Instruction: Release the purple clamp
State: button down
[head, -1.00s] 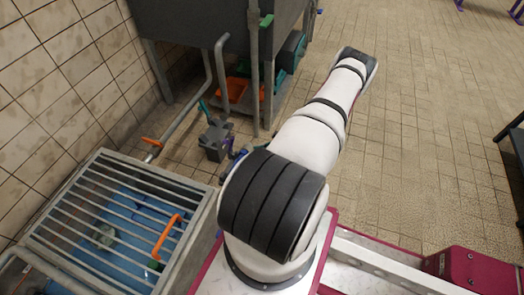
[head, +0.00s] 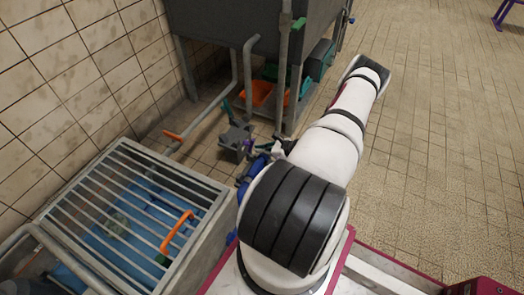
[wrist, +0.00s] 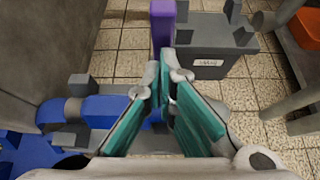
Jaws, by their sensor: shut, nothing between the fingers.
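The purple clamp shows in the wrist view as an upright purple bar (wrist: 162,24) beside a grey block (wrist: 208,66) with a small white label. In the head view the grey block (head: 235,138) stands on the floor, with a little purple (head: 249,145) at its right side. My gripper (wrist: 165,72) is shut and empty, its teal-padded fingers meeting at the tips. In the wrist picture its tips lie just below the purple bar; whether they touch it I cannot tell. My arm hides most of the gripper in the head view.
A blue pipe (wrist: 100,108) with grey fittings lies left of my fingers. A barred grate (head: 130,205) with an orange handle (head: 176,232) is at the left. A grey tank (head: 225,35) on legs stands behind, with an orange bin (head: 255,93) under it.

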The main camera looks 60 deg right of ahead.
aim_at(253, 143)
jog(key=shift+r, duration=0.15)
jog(key=shift+w+r+g+p, duration=0.1)
jog(key=shift+w+g+p, duration=0.15)
jog(key=shift+p, duration=0.45)
jog(key=shift+r+g+p, duration=0.15)
jog(key=shift+g+p, duration=0.2)
jog(key=shift+p, duration=0.05)
jog(key=shift+w+a+r+g+p, duration=0.1)
jog(key=shift+w+r+g+p, duration=0.3)
jog(key=shift+w+g+p, duration=0.55)
jog(key=shift+w+r+g+p, duration=0.35)
jog(key=shift+w+g+p, duration=0.35)
jog(key=shift+p, duration=0.4)
jog(key=shift+s, duration=0.1)
